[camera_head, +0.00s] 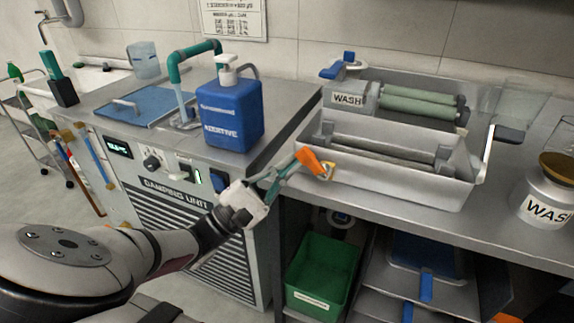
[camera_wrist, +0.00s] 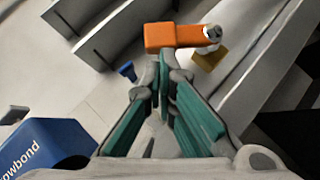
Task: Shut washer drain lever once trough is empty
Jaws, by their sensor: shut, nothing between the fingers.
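The orange drain lever (camera_head: 308,160) sits at the front left corner of the grey washer trough (camera_head: 420,194), by a small brass valve (camera_head: 328,171). In the wrist view the lever (camera_wrist: 174,36) lies crosswise, its silver pivot at the right and the brass part below. My gripper (camera_head: 294,165) has green fingers, shut with nothing between them. Its fingertips (camera_wrist: 163,66) are close to the lever handle; I cannot tell whether they touch. The trough shows bare grey inner walls, but its floor is partly hidden, so I cannot tell if liquid remains.
A roller unit labelled WASH (camera_head: 410,105) stands behind the trough. A blue additive jug (camera_head: 232,118) stands left on the damping unit (camera_head: 185,195). A green bin (camera_head: 318,275) is below the counter. A lidded WASH can (camera_head: 545,195) stands at the right.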

